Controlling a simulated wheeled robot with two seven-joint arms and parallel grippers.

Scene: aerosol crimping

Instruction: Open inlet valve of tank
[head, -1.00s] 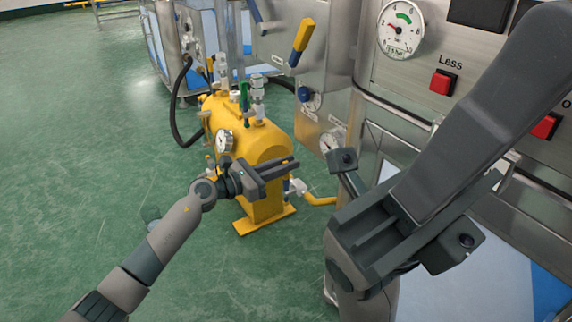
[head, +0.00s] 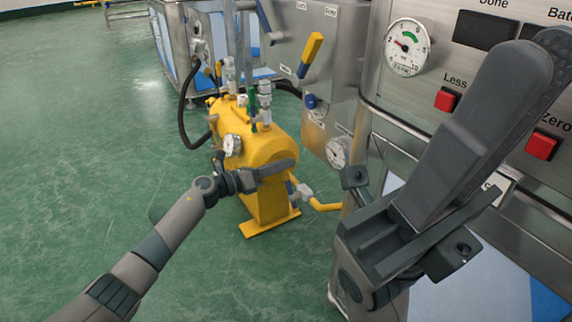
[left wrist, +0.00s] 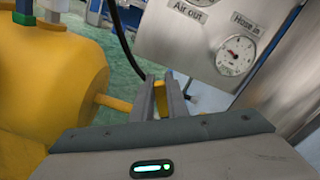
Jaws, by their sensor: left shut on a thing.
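The yellow tank (head: 268,150) stands on the green floor, left of the steel machine. Its side fitting, a pale valve body (head: 304,192) with a yellow pipe (head: 326,206), shows low on its right. My left gripper (head: 292,163) is in front of the tank, its fingers closed together. In the left wrist view, the fingers (left wrist: 161,100) are shut on a yellow handle (left wrist: 160,97), of which only a small part shows. The tank (left wrist: 45,85) fills the left of that view. My right gripper (head: 500,110) is large and close on the right; its finger gap is unclear.
The steel machine panel has a yellow-blue lever (head: 311,54), a pressure gauge (head: 407,46) and red buttons (head: 541,145). A hose-in gauge (left wrist: 236,56) is close right of my left fingers. A black hose (head: 187,115) hangs behind the tank. Floor at left is clear.

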